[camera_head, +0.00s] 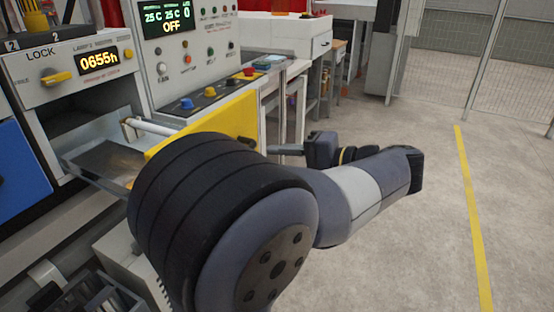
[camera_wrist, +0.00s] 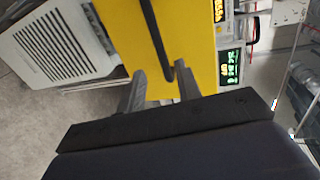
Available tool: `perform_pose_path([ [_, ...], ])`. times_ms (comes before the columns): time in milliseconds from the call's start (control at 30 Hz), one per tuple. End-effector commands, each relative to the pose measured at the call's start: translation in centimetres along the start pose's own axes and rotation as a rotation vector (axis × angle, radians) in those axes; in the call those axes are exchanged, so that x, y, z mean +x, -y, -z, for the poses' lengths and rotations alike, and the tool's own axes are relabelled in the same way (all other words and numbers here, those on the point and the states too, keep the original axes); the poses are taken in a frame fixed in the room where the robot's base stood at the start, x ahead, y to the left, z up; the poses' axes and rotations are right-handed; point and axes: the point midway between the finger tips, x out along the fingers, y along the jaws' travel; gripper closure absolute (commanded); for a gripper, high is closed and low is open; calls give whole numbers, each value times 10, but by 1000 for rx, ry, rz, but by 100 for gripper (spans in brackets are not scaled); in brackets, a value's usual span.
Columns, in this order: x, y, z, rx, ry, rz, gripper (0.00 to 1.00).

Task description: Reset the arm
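My arm (camera_head: 225,220) fills the foreground of the head view, stretched to the right and bent back toward the machine. My gripper (camera_wrist: 162,82) shows two grey fingers standing apart in the wrist view, with nothing clasped between them. In the head view its finger part (camera_head: 286,149) points left toward a yellow panel (camera_head: 232,122). The same yellow panel (camera_wrist: 120,35) lies in front of the fingers in the wrist view. A dark bar (camera_wrist: 156,40) runs across it and ends in the gap between the fingers; I cannot tell whether they touch it.
A white vented box (camera_wrist: 50,45) shows in the wrist view. Bare floor (camera_head: 400,240) with a yellow line (camera_head: 470,210) lies open at the right.

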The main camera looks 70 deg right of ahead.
Motion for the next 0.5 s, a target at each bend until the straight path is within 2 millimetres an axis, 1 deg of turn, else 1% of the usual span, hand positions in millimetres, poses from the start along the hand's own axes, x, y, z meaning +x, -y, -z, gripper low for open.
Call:
perform_pose_path([
  [133,5,0,0,0,2,1,67],
  [233,15,0,0,0,3,0,67],
  [500,58,1,-1,-1,5,1,67],
])
